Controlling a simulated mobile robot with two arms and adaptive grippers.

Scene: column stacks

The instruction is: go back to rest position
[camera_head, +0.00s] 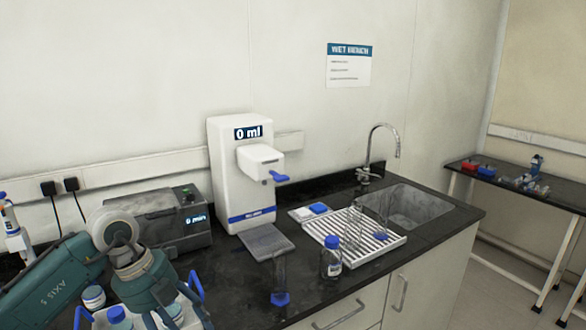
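My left arm reaches in from the left in the head camera view, its teal links bent downward at the lower left. The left gripper (166,314) points down over a white carrier (92,322) with blue handles that holds blue-capped bottles. The gripper's fingers are small and overlap the carrier and bottles, so I cannot tell whether they are open or touching anything. My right gripper is not in view.
A white dispenser (228,165) reading "0 ml" and a dark box (165,225) reading "0 min" stand behind. A clear cylinder with blue base (280,298) and a blue-capped bottle (331,261) stand near the front edge. A drying rack (391,243) and sink (425,205) lie right.

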